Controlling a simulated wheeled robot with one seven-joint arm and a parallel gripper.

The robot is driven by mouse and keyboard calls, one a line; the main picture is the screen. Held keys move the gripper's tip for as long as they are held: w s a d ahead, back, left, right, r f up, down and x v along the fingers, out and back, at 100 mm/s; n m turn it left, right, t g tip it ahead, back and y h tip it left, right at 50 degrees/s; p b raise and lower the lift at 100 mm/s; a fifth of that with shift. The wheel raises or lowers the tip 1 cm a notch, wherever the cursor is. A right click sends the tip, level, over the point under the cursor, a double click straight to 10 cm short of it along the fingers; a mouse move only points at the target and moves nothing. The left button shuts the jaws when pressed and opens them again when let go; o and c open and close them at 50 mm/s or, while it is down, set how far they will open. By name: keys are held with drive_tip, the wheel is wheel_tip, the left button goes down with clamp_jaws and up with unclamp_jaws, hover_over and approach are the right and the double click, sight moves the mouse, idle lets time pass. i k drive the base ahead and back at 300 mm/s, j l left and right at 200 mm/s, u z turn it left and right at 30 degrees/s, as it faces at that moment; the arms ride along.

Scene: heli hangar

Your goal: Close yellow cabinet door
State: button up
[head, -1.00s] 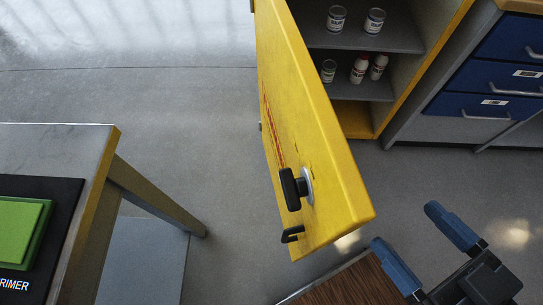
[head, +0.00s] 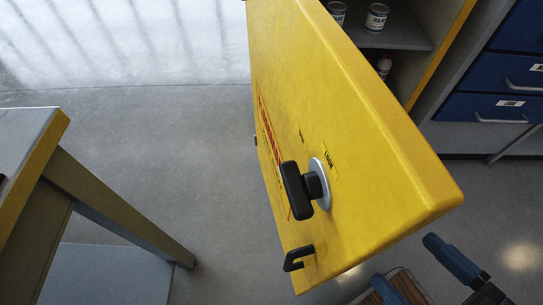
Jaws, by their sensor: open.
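The yellow cabinet door (head: 365,140) stands wide open, swung out toward me, in the middle of the head view. Its outer face has a black handle on a round silver base (head: 305,188) and a small black hook (head: 298,258) below. The cabinet interior (head: 400,40) shows behind the door at the upper right, with cans on a grey shelf. My gripper (head: 418,268) is at the lower right, below and to the right of the door's free corner. Its blue fingers are apart and empty. I see no contact with the door.
A blue drawer cabinet (head: 490,110) stands right of the yellow cabinet. A workbench with a yellow edge (head: 45,145) and slanted leg stands at the left. A brown wooden surface (head: 405,287) lies near my gripper. Grey floor is open between bench and door.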

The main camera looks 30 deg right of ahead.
sight(320, 105)
drive_tip(key=k+j+u, duration=0.1)
drive_tip(key=j+u, duration=0.25)
drive_tip(key=j, duration=0.25)
drive_tip(key=j+u, duration=0.3)
drive_tip(key=j, duration=0.35)
